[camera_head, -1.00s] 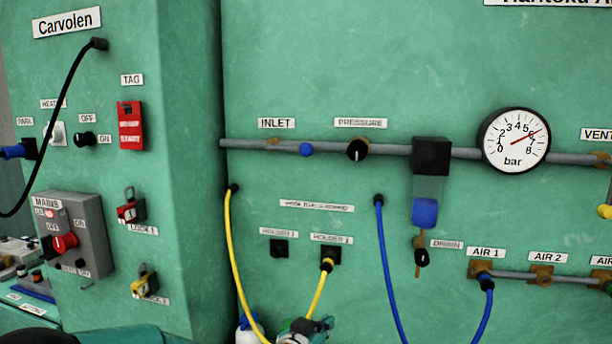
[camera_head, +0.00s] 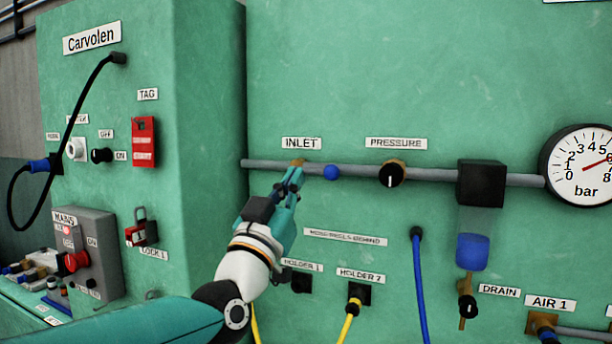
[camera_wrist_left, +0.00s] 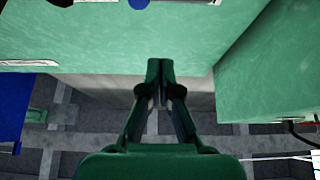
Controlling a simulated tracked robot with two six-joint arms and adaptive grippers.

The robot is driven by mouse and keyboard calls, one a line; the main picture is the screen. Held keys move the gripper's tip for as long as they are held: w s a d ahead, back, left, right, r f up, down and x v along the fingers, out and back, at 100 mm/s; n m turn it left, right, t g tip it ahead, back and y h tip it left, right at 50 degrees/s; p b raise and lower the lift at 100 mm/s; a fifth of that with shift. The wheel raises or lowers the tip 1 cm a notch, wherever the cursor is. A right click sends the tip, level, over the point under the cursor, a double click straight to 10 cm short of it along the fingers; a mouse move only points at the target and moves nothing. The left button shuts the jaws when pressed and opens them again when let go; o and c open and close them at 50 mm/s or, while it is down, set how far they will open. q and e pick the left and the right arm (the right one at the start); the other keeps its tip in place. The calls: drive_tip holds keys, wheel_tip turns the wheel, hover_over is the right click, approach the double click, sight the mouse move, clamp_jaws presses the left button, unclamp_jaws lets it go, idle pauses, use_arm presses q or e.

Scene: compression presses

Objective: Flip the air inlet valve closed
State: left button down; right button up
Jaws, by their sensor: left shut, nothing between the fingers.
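The air inlet valve sits on the grey pipe under the INLET label (camera_head: 301,143). Its small brass body (camera_head: 297,162) shows just above my gripper, and its round blue handle end (camera_head: 331,172) lies to the right, along the pipe. My left gripper (camera_head: 294,176) is shut and empty, its tips pointing up just below the brass body and left of the blue end. I cannot tell whether they touch the valve. The left wrist view shows the closed fingers (camera_wrist_left: 160,75) and a blue piece at the top edge. My right gripper is not in view.
Right along the pipe are the black pressure knob (camera_head: 392,174), a black filter block (camera_head: 481,183) and the gauge (camera_head: 583,166). Hose holders (camera_head: 359,293) and a blue hose (camera_head: 420,285) are below. The green cabinet (camera_head: 200,200) juts forward on the left.

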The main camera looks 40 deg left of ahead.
sight(315, 171)
use_arm(q)
drive_tip(key=p+x, duration=0.5)
drive_tip(key=x, duration=0.4)
drive_tip(key=f, duration=0.2)
drive_tip(key=w+f, duration=0.1)
drive_tip(key=shift+w+a+f, duration=0.1)
drive_tip(key=shift+w+f, duration=0.05)
drive_tip(key=shift+f, duration=0.25)
